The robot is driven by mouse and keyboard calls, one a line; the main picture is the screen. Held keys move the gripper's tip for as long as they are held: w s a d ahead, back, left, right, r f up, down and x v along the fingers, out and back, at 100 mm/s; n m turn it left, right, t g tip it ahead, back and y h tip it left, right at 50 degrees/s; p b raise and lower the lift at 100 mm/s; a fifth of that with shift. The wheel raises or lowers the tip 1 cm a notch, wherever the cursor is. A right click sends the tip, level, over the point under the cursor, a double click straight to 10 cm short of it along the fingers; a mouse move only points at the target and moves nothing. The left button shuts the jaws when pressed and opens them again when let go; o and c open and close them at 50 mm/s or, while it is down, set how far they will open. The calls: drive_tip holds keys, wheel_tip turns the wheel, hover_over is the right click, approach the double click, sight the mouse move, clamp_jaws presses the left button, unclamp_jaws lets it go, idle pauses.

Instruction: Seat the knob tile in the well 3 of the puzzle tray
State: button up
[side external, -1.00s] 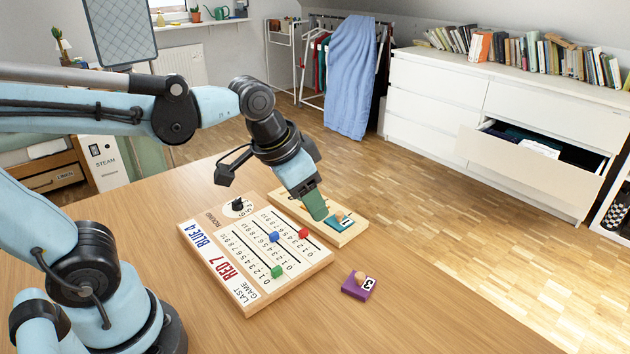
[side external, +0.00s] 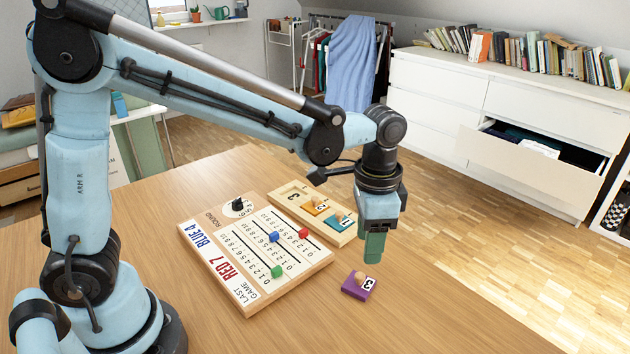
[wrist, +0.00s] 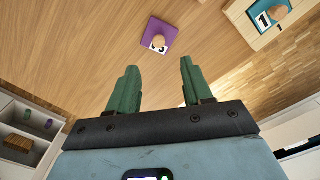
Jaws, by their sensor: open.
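The knob tile is a purple square (side external: 358,286) marked 3 with a round wooden knob, lying flat on the table in front of the tray. It also shows in the wrist view (wrist: 153,31), beyond my fingertips. The wooden puzzle tray (side external: 333,238) holds a teal tile marked 1 (side external: 341,219) at its near end and an orange tile marked 2 (side external: 317,207) in the middle. The far well, marked 3 (side external: 294,195), is empty. My gripper (side external: 373,258) is above the table, just behind and right of the purple tile. In the wrist view its green fingers (wrist: 156,75) are apart and empty.
A wooden scoreboard (side external: 215,267) with blue, red and green markers lies left of the tray. The table (side external: 420,315) is bare right of the purple tile. A white dresser (side external: 430,90) with one open drawer stands beyond the table.

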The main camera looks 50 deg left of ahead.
sight(361, 275)
drive_tip(key=shift+s+a+f, duration=0.1)
drive_tip(key=shift+s+f, duration=0.05)
drive_tip(key=shift+f, duration=1.9)
drive_tip(key=shift+s+a+f, duration=0.1)
drive_tip(key=shift+f, duration=1.95)
clamp_jaws()
drive_tip(key=shift+r, duration=0.2)
